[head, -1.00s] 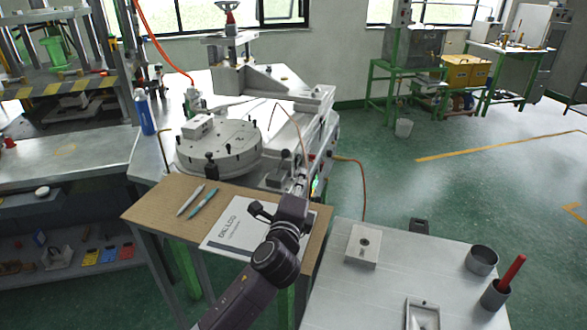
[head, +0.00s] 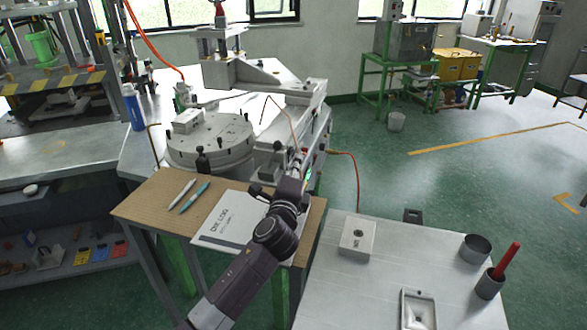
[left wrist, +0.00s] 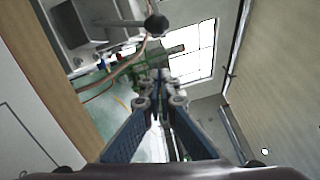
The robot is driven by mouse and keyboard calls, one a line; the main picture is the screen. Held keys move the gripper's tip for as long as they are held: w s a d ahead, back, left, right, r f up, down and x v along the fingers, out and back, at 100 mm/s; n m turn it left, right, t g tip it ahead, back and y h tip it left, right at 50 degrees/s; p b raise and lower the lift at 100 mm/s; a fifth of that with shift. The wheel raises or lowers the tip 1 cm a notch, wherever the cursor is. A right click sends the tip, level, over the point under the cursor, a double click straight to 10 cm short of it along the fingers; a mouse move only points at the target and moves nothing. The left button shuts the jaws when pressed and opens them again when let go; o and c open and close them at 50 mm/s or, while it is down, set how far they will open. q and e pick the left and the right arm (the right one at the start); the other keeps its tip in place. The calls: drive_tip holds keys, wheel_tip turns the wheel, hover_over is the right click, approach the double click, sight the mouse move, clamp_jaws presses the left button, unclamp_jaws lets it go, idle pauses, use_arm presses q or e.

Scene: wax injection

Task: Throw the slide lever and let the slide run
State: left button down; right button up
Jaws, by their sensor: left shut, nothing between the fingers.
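The wax injection machine has a round grey turntable (head: 210,142) and a slide body (head: 300,92) behind the corrugated bench. My left gripper reaches the machine's front right side, beside a small green light (head: 308,174); my own wrist hides most of its fingers in the head view. In the left wrist view the fingers of my left gripper (left wrist: 163,88) are shut and empty. A lever rod with a dark ball knob (left wrist: 155,23) stands above the fingertips there, apart from them in the picture. I cannot tell its depth. My right gripper is not in view.
A log sheet (head: 225,226) and two pens (head: 188,195) lie on the brown board (head: 150,200) below my arm. A light table (head: 370,280) at right holds a block (head: 357,236) and cups. An orange hose (head: 357,175) hangs beside the machine.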

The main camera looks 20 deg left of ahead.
use_arm(q)
drive_tip(key=w+a+p, duration=0.1)
drive_tip(key=a, duration=0.1)
drive_tip(key=w+a+r+p, duration=0.1)
drive_tip(key=w+a, duration=0.1)
idle(0.4)
drive_tip(key=shift+s+r, duration=0.1)
drive_tip(key=shift+r, duration=0.05)
